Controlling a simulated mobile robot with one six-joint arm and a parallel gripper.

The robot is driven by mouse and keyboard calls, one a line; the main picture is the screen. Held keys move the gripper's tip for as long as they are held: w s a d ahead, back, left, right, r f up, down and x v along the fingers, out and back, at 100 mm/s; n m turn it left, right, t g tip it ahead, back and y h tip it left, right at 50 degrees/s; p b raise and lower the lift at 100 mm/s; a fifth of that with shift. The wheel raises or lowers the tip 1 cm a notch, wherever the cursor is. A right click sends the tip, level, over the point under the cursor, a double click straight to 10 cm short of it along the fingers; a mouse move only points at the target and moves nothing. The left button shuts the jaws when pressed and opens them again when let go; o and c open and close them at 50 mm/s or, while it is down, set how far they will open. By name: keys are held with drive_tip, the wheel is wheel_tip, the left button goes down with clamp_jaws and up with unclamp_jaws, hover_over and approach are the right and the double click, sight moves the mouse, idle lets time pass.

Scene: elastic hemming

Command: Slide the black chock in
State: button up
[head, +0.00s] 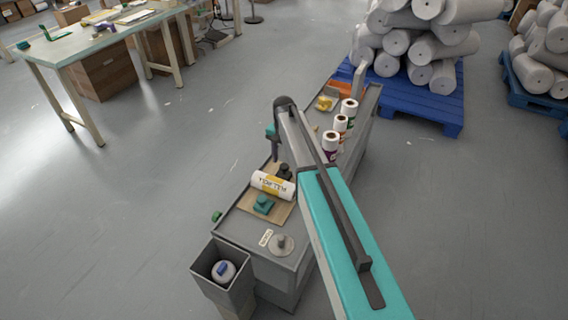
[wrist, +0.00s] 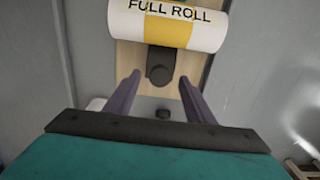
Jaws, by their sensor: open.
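The black chock (wrist: 160,68) sits on a wooden board (wrist: 129,58) in the wrist view, close to the near side of a white roll marked FULL ROLL (wrist: 205,27). I cannot tell whether it touches the roll. In the head view the black chock (head: 284,171) is a small dark shape behind the roll (head: 272,185). A green chock (head: 263,204) lies on the roll's opposite side. My gripper (wrist: 160,88) is open, its two dark fingers apart, with the chock ahead between them. In the head view my arm partly hides the gripper.
The board lies on a long grey cart top (head: 240,222). Several small upright rolls (head: 332,142) stand farther along it. A round metal knob (head: 282,243) is at the near end, beside a grey bin (head: 208,273). A blue pallet (head: 440,105) with white rolls stands behind. Open floor lies left.

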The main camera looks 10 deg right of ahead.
sight(284, 166)
wheel_tip(284, 166, up, 11)
drive_tip(key=shift+b, duration=0.35)
drive_tip(key=shift+r, duration=0.1)
idle(0.5)
